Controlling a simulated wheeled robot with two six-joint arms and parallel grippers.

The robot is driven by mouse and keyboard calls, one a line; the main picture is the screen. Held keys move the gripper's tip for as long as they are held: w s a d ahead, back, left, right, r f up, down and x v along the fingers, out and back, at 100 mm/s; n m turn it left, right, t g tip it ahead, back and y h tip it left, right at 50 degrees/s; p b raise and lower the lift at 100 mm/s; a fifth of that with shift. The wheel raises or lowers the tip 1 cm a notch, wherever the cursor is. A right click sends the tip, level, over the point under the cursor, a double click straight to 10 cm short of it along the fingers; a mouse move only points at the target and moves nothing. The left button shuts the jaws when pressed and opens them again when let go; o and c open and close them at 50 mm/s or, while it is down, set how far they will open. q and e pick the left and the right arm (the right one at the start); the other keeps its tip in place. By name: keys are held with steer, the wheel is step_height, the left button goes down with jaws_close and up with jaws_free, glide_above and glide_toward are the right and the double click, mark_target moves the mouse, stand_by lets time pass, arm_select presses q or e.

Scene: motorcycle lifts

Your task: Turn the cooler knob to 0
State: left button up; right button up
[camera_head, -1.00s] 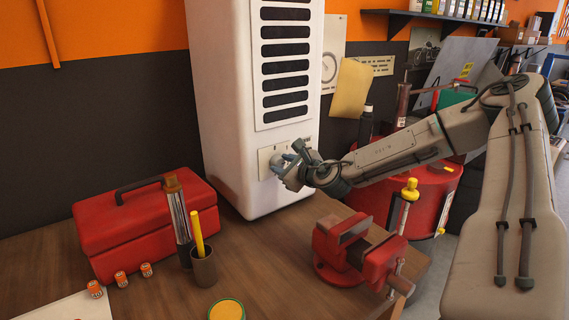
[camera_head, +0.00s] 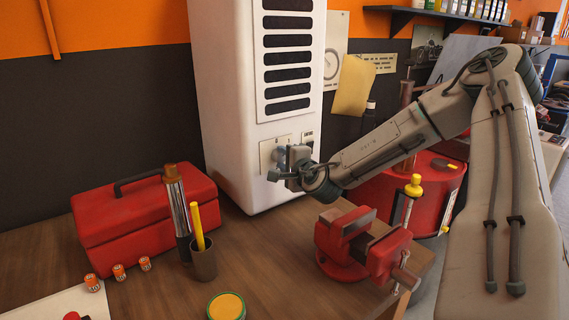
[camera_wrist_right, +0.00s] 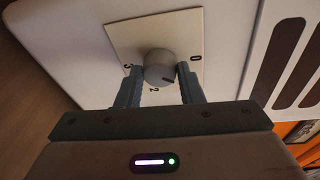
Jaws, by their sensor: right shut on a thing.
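The cooler (camera_head: 225,90) is a tall white unit standing on the wooden bench. Its grey round knob (camera_wrist_right: 158,65) sits on a pale square plate (camera_wrist_right: 123,35), with 0 at the right, 2 below and 3 at the left in the wrist view. A dark mark on the knob points to the lower right, between 2 and 0. My right gripper (camera_wrist_right: 160,76) has one finger on each side of the knob and is shut on it. In the head view the right gripper (camera_head: 283,167) partly covers the knob (camera_head: 280,155). My left gripper is out of view.
A red vise (camera_head: 345,245) stands below my right arm. A red drum (camera_head: 385,190) is behind the arm.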

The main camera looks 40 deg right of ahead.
steer(key=n+b, duration=0.1)
steer(key=n, duration=0.2)
steer(key=shift+f+t+h+b, duration=0.15)
steer(key=shift+t+h+b, duration=0.15)
steer(key=shift+h+b, duration=0.1)
steer(key=shift+n+b, duration=0.4)
steer(key=shift+n, duration=0.6)
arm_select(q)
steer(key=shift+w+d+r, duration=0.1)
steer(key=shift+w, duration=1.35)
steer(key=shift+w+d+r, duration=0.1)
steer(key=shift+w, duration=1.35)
arm_select(e)
steer(key=shift+n+t, duration=0.3)
steer(key=shift+n, duration=0.4)
steer(key=o, duration=1)
steer(key=shift+w, duration=0.1)
